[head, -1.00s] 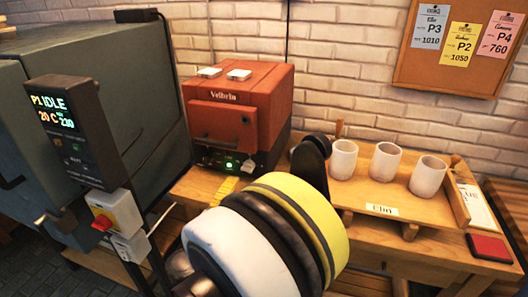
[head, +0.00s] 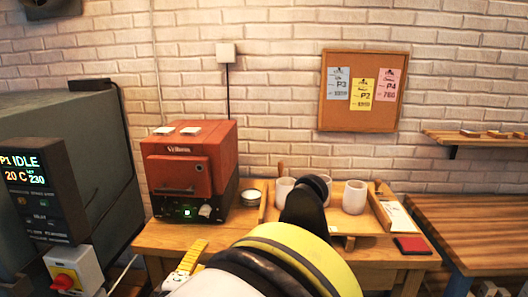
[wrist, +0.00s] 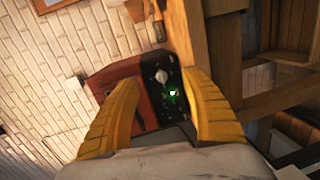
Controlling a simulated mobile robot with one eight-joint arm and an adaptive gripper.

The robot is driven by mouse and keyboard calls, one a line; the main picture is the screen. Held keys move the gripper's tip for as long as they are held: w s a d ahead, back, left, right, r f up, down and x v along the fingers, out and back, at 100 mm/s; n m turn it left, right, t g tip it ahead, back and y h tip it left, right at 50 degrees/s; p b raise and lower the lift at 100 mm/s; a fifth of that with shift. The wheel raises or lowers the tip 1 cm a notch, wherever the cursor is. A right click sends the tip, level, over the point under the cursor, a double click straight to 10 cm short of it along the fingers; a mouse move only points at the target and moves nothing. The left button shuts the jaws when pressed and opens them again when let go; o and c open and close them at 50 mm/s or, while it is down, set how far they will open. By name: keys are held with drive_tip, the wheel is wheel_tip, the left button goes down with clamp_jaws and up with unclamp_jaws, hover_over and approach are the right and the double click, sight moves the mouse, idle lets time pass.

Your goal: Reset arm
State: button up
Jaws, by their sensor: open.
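My gripper (wrist: 158,76) shows in the wrist view as two yellow ribbed fingers, spread apart with nothing between them. Beyond them is the red and black kiln-like box (wrist: 128,92) with a green light, tilted in that view. In the head view, my dark, yellow and white arm fills the bottom centre, and a yellow finger of my gripper (head: 190,258) shows at its left, in front of the table.
The red box (head: 190,170) stands on the wooden table (head: 160,240). White cups (head: 354,197) stand on a wooden tray, partly hidden by my arm. A grey oven (head: 60,130) with a control panel is at left; a wooden bench (head: 480,225) is at right.

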drive_tip(key=s+d+r+m+g, duration=0.1)
drive_tip(key=d+r+m+g, duration=0.1)
drive_tip(key=d, duration=0.6)
drive_tip(key=s+d+r+m+g+h, duration=0.1)
drive_tip(key=d+m+g, duration=0.15)
drive_tip(key=d, duration=0.65)
drive_tip(key=s+d+r+m+g, duration=0.2)
drive_tip(key=d+m, duration=0.1)
drive_tip(key=d, duration=0.5)
drive_tip(key=s+d+m+g+y, duration=0.1)
drive_tip(key=s+d+m, duration=0.3)
drive_tip(key=s, duration=0.5)
drive_tip(key=s+d+f+m+g+y, duration=0.1)
drive_tip(key=s+d+m, duration=0.3)
drive_tip(key=s, duration=0.5)
drive_tip(key=shift+d+y, duration=0.8)
drive_tip(key=shift+d, duration=0.45)
drive_tip(key=shift+f+g, duration=0.1)
drive_tip(key=shift+g, duration=0.15)
